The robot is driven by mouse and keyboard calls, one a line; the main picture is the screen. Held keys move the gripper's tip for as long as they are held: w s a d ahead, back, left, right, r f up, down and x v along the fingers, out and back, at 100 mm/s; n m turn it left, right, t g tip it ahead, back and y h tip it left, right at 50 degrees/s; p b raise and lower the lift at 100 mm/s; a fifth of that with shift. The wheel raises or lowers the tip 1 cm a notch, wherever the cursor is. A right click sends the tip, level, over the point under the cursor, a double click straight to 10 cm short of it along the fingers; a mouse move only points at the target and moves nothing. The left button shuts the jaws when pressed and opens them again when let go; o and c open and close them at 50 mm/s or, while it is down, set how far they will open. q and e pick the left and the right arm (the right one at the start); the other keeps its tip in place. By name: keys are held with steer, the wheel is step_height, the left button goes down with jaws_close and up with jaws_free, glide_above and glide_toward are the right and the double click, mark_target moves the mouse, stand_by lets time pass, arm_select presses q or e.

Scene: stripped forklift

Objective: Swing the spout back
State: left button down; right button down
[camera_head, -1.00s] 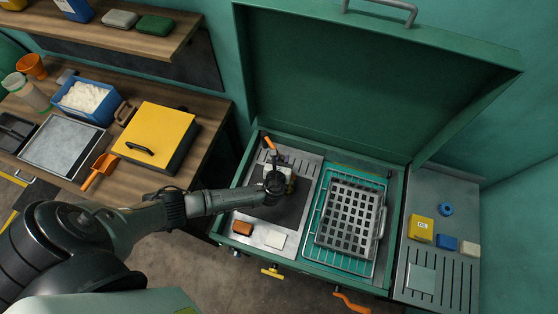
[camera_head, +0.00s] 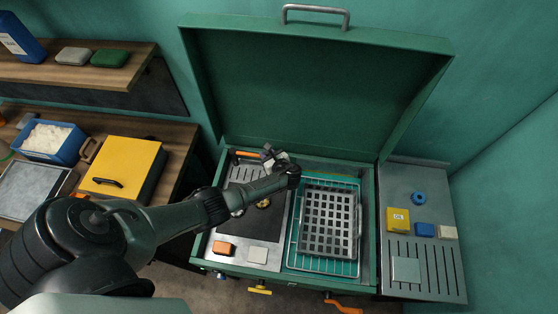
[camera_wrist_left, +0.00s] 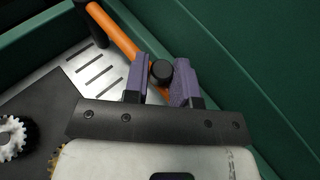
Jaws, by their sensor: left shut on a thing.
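The orange spout (camera_head: 247,154) is at the back left of the green wash basin, lying roughly along the back wall. In the left wrist view the spout (camera_wrist_left: 115,33) runs from a dark post at the top left to a black round end between my purple fingers. My left gripper (camera_head: 269,157) is shut on the spout near that end, and it also shows in the left wrist view (camera_wrist_left: 160,72). The finger contact is partly hidden by the black end. My right gripper is not in view.
The raised green lid (camera_head: 300,95) stands behind the basin. A slotted grey tray (camera_head: 327,222) lies on a teal rack to the right. A toothed wheel (camera_wrist_left: 12,138) lies on the dark mat.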

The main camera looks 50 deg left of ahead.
arm_select(q)
steer(key=shift+a+f+n+g, duration=0.15)
steer(key=shift+f+n+g, duration=0.15)
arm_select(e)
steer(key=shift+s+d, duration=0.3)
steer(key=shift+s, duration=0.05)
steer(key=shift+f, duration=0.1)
arm_select(q)
steer(key=c, duration=1.4)
jaws_free()
steer(key=shift+o, duration=1.7)
steer(key=shift+w+a, duration=0.1)
steer(key=shift+o, duration=0.3)
steer(key=shift+a+r, duration=0.15)
steer(key=shift+r, duration=0.05)
steer(key=shift+w+d+r, duration=0.1)
steer(key=shift+d, duration=0.2)
steer(key=v, duration=1.3)
steer(key=shift+p, duration=0.35)
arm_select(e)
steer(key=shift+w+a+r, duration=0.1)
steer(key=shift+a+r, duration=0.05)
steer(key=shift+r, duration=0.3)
arm_select(q)
steer(key=shift+r, duration=0.1)
